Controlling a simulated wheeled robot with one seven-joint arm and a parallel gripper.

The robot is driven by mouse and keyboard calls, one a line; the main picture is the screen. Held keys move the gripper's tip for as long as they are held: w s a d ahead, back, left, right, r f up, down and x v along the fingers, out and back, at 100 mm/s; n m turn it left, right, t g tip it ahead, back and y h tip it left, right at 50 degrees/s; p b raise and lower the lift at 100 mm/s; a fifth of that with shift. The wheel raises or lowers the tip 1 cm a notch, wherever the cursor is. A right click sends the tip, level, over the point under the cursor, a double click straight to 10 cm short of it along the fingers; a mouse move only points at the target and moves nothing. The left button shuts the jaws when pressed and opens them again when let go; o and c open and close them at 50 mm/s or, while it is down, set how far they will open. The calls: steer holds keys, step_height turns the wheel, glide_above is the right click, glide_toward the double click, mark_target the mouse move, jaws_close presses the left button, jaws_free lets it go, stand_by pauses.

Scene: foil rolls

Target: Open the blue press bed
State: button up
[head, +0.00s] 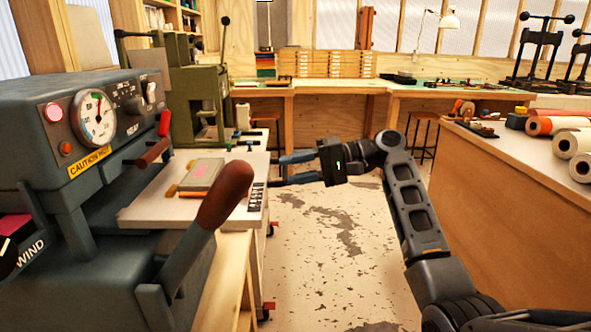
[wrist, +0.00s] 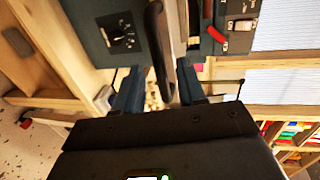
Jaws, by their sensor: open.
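The blue-grey press (head: 120,135) stands at the left in the head view, with a dial gauge, a CAUTION HOT label and a brown-handled lever (head: 225,195) in front. Its lower body (head: 110,280) sits below the upper housing; I cannot tell how far its bed is out. My gripper (head: 300,170) is open, its blue fingers pointing left near the right edge of the pale worktop. In the wrist view a dark bar (wrist: 157,50) runs between my gripper's (wrist: 158,92) spread fingers. I cannot tell whether they touch it. A blue panel (wrist: 115,30) lies beyond.
A pale worktop (head: 150,210) beside the press holds a small block (head: 203,172). A green press (head: 195,90) stands behind. A counter with foil rolls (head: 550,125) stands at the right. The floor (head: 330,250) between is open.

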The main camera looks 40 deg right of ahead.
steer(key=b+v, duration=0.1)
steer(key=v, duration=0.6)
steer(key=shift+s+d, duration=0.25)
steer(key=shift+d, duration=0.05)
stand_by(0.4)
